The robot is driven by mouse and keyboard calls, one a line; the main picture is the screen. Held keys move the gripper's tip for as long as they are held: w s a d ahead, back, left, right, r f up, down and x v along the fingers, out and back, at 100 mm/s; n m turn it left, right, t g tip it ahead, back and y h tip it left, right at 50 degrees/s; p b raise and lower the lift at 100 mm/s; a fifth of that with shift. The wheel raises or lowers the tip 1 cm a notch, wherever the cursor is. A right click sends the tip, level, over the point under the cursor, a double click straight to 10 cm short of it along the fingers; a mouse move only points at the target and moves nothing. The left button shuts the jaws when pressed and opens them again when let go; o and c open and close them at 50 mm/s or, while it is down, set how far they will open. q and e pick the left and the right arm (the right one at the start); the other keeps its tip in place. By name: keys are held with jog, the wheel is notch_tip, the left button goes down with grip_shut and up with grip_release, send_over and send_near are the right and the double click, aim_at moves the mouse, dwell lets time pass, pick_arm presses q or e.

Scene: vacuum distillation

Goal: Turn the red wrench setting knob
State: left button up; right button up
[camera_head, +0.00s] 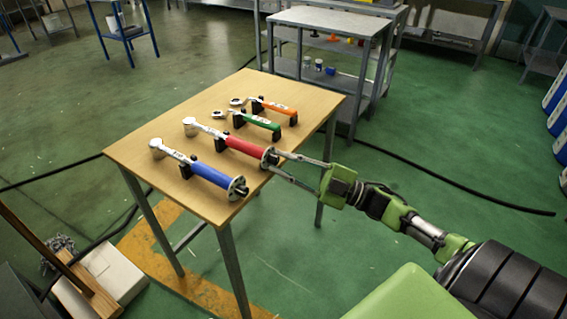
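The red wrench (243,146) rests on the wooden table, the second long tool from the front, between the blue and green ones. Its setting knob (271,157) is at the right end of the red handle, near the table's right edge. My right gripper (274,161) reaches in from the right. Its two long fingers stand apart, with their tips at the knob, one on the upper side and one on the lower side. I cannot tell whether the tips press on the knob. My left gripper is not in view.
A blue wrench (209,174) lies in front; green (254,121) and orange (274,107) ones lie behind, on black holders. The wooden table (141,183) has bare room at its left. A grey shelf cart (328,22) stands behind. A black cable (460,192) crosses the floor.

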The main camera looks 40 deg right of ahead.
jog(key=shift+o, duration=1)
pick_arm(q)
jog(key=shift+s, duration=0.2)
pick_arm(e)
jog(key=v, duration=1.2)
jog(key=shift+a, duration=0.1)
